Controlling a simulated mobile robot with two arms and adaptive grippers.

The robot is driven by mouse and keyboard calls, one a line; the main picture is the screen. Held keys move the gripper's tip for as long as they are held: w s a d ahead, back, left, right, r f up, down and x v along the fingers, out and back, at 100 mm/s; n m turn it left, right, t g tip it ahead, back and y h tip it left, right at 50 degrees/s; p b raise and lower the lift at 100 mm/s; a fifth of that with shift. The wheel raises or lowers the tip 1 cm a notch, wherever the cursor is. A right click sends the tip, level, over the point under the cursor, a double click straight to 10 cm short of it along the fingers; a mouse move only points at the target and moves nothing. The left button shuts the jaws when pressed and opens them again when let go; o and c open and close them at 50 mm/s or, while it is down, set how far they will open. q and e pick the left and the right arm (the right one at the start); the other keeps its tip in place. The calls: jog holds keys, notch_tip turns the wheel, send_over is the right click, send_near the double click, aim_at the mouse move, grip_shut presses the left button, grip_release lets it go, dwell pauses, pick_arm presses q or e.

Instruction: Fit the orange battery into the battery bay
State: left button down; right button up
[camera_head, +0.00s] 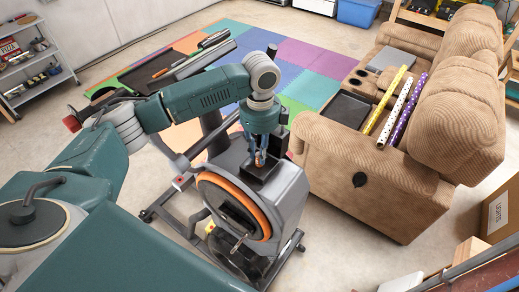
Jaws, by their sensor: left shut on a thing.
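My left gripper (259,158) points down from the teal left arm above the airbike (288,203). It is shut on the orange battery (261,155), of which only a small orange part shows between the fingers. The battery is at the dark battery bay (259,174) on top of the airbike's grey housing. Fingers and battery partly hide the bay, and I cannot tell how deep the battery sits. My right gripper is not in view.
A brown recliner sofa (365,170) stands close to the right of the airbike, with wrapping-paper rolls (400,107) on it. Coloured foam mats (313,58) lie behind. A grey shelf rack (30,65) stands at the far left.

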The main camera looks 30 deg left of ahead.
pick_arm(q)
jog(key=shift+f, duration=0.9)
jog(key=c, duration=1.5)
grip_release()
jog(key=shift+r, duration=0.15)
notch_tip(320, 180, up, 12)
jog(key=shift+f, duration=0.15)
